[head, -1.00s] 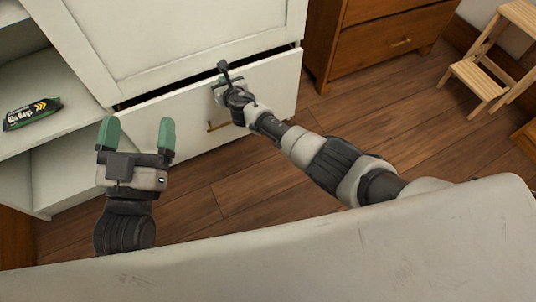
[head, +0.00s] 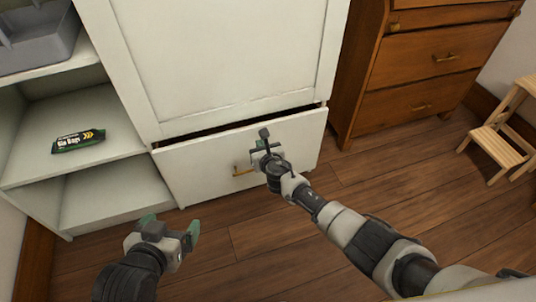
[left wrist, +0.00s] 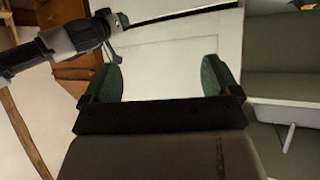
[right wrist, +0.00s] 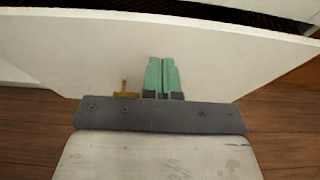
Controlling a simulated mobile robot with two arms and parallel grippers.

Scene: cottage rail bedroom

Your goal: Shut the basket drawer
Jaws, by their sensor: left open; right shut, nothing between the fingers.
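The basket drawer (head: 205,180) is the white drawer at the bottom of the white cabinet. It stands slightly open, with a dark gap along its top edge. Its brass handle (head: 243,171) is on the front. My right gripper (head: 262,152) is shut and empty, at the drawer front just right of the handle. In the right wrist view its closed green fingers (right wrist: 162,76) are against or very close to the white front (right wrist: 225,60); contact cannot be told. My left gripper (head: 170,229) is open and empty, in front of the cabinet at the lower left.
Open shelves (head: 110,165) at the left hold a bin bags pack (head: 78,140) and a grey bin (head: 38,45). A brown chest of drawers (head: 420,75) stands right of the cabinet, and a wooden step stool (head: 495,140) further right. The wooden floor (head: 300,240) is clear.

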